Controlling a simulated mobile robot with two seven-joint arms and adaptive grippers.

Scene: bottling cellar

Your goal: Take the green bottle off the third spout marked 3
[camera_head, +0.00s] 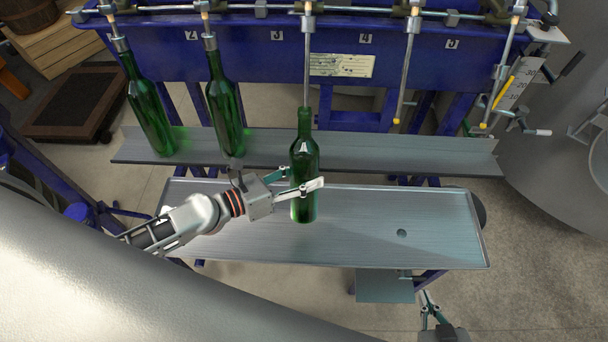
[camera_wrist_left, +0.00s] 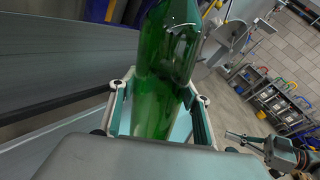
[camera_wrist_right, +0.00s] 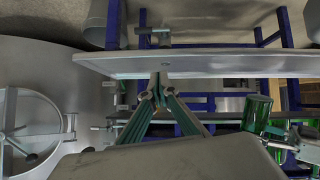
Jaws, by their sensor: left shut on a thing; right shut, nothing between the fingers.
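The green bottle (camera_head: 304,160) at spout 3 (camera_head: 307,60) stands upright in front of the grey shelf, its lower part over the metal tray. My left gripper (camera_head: 305,186) is shut around its body; the left wrist view shows the bottle (camera_wrist_left: 160,90) between both fingers. The spout's tube meets the bottle mouth in the head view; its tip is hidden, so I cannot tell whether it is inside or behind the neck. The bottle also shows in the right wrist view (camera_wrist_right: 256,112). My right gripper (camera_head: 430,303) is shut and empty, low in front of the tray.
Two other green bottles hang at the first (camera_head: 148,110) and second (camera_head: 223,110) spouts, tilted slightly, by the shelf (camera_head: 400,152). Spouts 4 (camera_head: 405,75) and 5 (camera_head: 500,75) have no bottle. The tray (camera_head: 430,225) is clear right of the held bottle. A steel tank curves at right.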

